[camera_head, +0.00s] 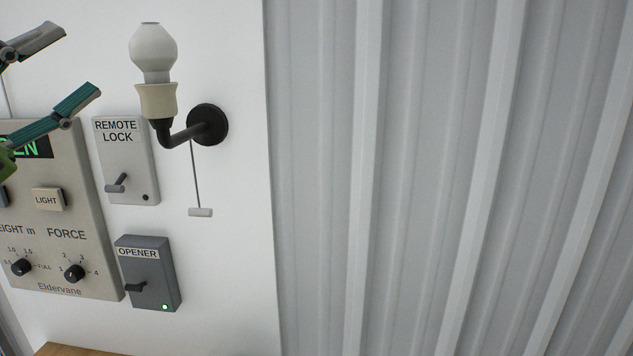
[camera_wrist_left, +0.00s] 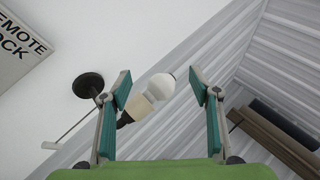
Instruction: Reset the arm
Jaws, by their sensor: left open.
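My left gripper (camera_head: 88,68) comes in at the upper left of the head view, in front of the control panel. Its two teal-padded fingers are spread apart. The left wrist view also shows the open gripper (camera_wrist_left: 163,84), with no object held. A white bulb in a wall lamp (camera_head: 153,50) stands to the right of the fingertips in the head view. In the left wrist view the bulb (camera_wrist_left: 161,86) shows between and beyond the fingertips; I cannot tell the exact gap. My right gripper is not in view.
A grey control panel (camera_head: 75,262) is on the white wall, partly hidden by my left gripper. A remote lock box (camera_head: 135,165), an opener box (camera_head: 150,285) with a green light, and a pull cord (camera_head: 196,180) hang nearby. Corrugated grey metal (camera_head: 430,180) fills the right side.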

